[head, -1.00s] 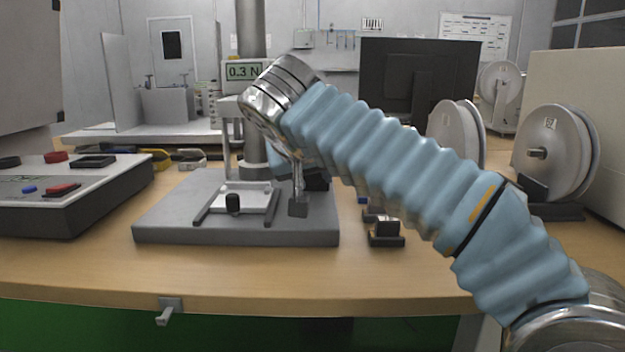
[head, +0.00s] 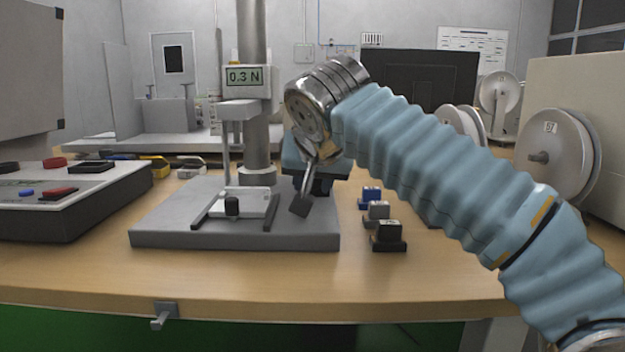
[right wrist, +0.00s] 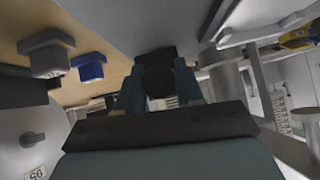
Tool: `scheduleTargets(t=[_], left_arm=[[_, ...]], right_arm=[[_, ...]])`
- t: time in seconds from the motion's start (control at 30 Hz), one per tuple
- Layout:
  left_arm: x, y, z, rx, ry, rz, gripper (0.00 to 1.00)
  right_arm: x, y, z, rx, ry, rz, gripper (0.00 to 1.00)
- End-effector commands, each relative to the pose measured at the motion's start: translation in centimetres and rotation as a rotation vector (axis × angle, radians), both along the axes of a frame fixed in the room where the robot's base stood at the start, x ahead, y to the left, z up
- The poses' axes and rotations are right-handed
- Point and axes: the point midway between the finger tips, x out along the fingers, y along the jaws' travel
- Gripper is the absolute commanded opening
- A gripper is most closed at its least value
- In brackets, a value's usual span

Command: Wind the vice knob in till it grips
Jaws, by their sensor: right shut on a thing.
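In the right wrist view, a dark round knob (right wrist: 158,80) sits between the two blue-grey fingers of my right gripper (right wrist: 160,94), which is shut on it. In the head view, this gripper (head: 318,182) is low over the right rear part of the grey stand base (head: 165,225); its hand hides the knob there, and how far the vice is closed cannot be told. A tilted metal bracket with a dark square end hangs in front of the hand. A pale plate with a small black peg lies between two dark rails on the base. My left gripper is out of view.
The stand's display (head: 244,77) reads 0.3 N. Small blue (head: 371,195), grey (head: 378,210) and black (head: 388,234) blocks stand right of the base. A control box (head: 60,205) is at left; spools stand at right. The front table strip is clear.

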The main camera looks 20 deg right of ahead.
Motion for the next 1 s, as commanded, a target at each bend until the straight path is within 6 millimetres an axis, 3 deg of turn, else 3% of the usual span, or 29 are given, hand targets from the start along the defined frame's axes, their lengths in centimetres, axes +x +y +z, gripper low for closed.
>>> scheduleTargets(t=[0.13,0.17,0.2,0.57,1.0], left_arm=[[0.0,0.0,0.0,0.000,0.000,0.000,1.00],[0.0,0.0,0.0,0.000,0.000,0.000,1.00],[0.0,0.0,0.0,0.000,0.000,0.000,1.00],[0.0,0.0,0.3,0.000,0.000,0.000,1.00],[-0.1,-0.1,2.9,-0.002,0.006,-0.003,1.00]], right_arm=[[0.0,-0.1,0.2,0.002,-0.004,-0.002,0.06],[0.0,-0.1,0.2,0.001,-0.004,-0.001,0.40],[0.0,-0.1,0.2,0.001,-0.004,-0.001,0.43],[-0.6,0.1,0.7,0.000,-0.002,0.001,0.43],[-7.8,1.3,7.3,0.002,-0.004,0.003,0.43]])
